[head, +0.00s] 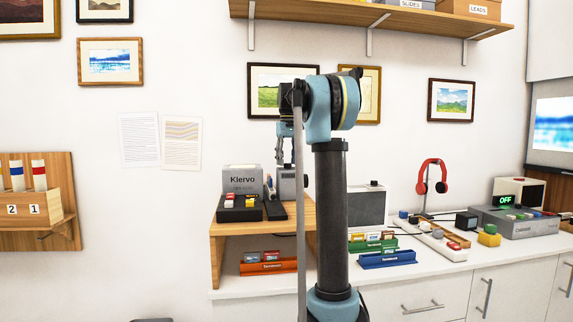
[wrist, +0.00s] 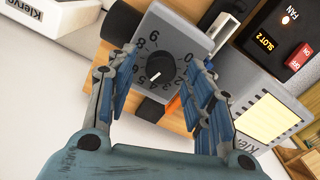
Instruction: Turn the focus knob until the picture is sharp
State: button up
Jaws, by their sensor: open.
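The black focus knob (wrist: 160,66) has a white pointer mark and sits on a grey box face (wrist: 182,42) with a ring of numbers. My gripper (wrist: 159,74) is open, its blue fingers on either side of the knob; I cannot tell whether they touch it. In the head view my gripper (head: 286,158) points down above a small grey box (head: 291,186) on the wooden stand; the knob is not discernible there. The picture on the wall screen (head: 553,125) at the right is blurred, blue and white.
A grey Klervo box (head: 241,180) stands left of the small box on the wooden stand (head: 217,232). In the wrist view a dark panel (wrist: 290,35) reads SLOT 2. Red headphones (head: 432,177) and several small devices crowd the counter. A similar blue print (head: 110,62) hangs left.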

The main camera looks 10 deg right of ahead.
jog(key=shift+f, duration=0.45)
jog(key=c, duration=1.1)
jog(key=shift+o, duration=0.2)
jog(key=shift+m, duration=0.3)
jog(key=m, duration=0.4)
